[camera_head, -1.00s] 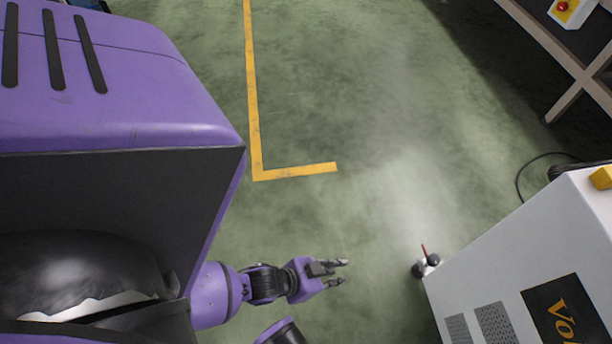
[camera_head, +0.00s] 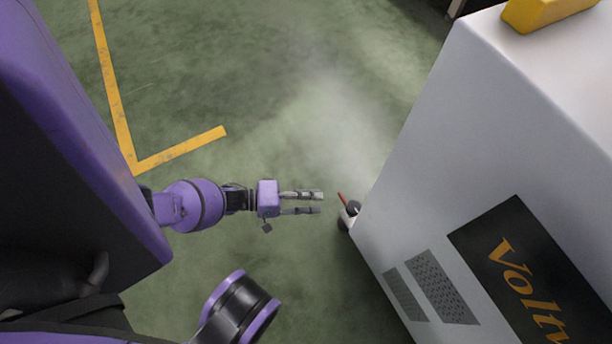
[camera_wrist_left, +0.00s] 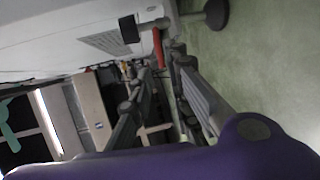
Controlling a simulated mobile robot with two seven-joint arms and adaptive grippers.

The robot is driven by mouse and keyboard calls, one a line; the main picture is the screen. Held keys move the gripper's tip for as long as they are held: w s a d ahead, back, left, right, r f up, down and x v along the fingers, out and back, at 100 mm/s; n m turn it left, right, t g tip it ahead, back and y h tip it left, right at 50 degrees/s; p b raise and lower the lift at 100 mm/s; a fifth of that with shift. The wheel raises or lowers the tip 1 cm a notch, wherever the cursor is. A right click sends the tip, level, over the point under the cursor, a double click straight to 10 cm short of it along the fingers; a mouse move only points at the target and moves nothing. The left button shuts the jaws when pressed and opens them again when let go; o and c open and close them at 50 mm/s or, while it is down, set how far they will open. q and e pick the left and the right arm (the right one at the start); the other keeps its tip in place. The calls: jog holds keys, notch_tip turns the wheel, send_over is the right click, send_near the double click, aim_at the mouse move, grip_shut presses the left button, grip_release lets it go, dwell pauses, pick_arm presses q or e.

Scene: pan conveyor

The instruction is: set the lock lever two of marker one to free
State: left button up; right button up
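A red lock lever (camera_head: 342,198) sticks out at the lower edge of the white machine (camera_head: 440,180), above a dark caster (camera_head: 350,213). My left gripper (camera_head: 322,202) is open and empty. Its two fingers point right toward the lever, with a small gap between the tips and it. In the left wrist view the fingers (camera_wrist_left: 161,64) are spread on both sides of the lever's line. My right gripper is out of view.
The machine has dark vents (camera_head: 425,285) and a black sign (camera_head: 520,270) with orange lettering. A yellow block (camera_head: 545,10) sits on top. Open green floor (camera_head: 270,100) with a yellow line (camera_head: 180,149) lies behind my left arm.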

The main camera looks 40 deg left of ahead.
aim_at(345, 205)
pick_arm(q)
jog(key=b+x, duration=0.2)
jog(key=x, duration=0.5)
jog(key=shift+w+d+b, duration=0.25)
jog(key=shift+w+b, duration=0.05)
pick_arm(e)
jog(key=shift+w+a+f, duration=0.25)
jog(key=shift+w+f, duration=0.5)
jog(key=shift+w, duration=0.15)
pick_arm(q)
jog(key=shift+f, duration=0.15)
grip_shut()
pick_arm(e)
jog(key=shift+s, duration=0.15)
